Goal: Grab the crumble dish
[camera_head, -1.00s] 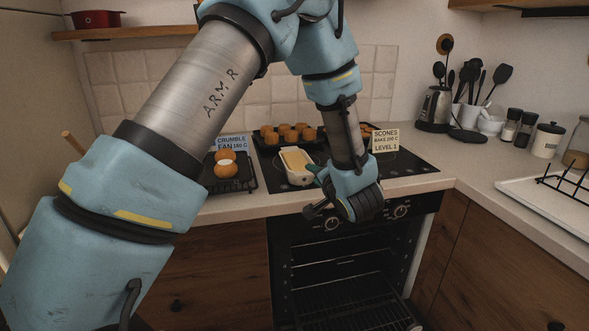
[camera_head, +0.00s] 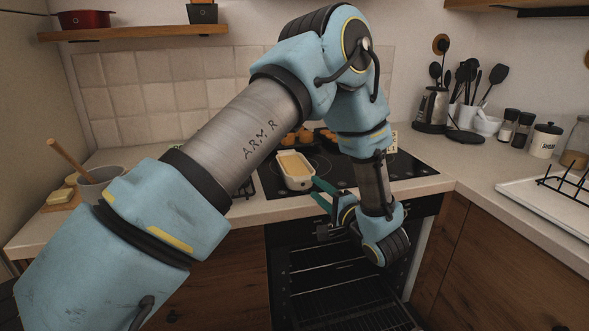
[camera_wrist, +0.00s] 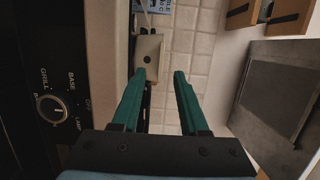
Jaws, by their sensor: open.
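The crumble dish (camera_head: 297,182) is a white oblong dish with a pale yellow filling, standing upright on the black hob. In the wrist view its pale end (camera_wrist: 148,52) shows beyond the fingertips, nearer the left finger. My gripper (camera_head: 316,188) has green fingers and is at the hob's front edge, just right of the dish's near end. In the wrist view my gripper (camera_wrist: 160,73) is open with nothing between the fingers. I cannot tell whether a finger touches the dish.
The oven (camera_head: 325,280) below stands open with racks showing. Trays of brown buns (camera_head: 303,136) sit behind the dish, partly hidden by my arm. A grey bowl (camera_head: 98,182) stands on the left counter. Utensils and jars (camera_head: 548,140) stand at the right.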

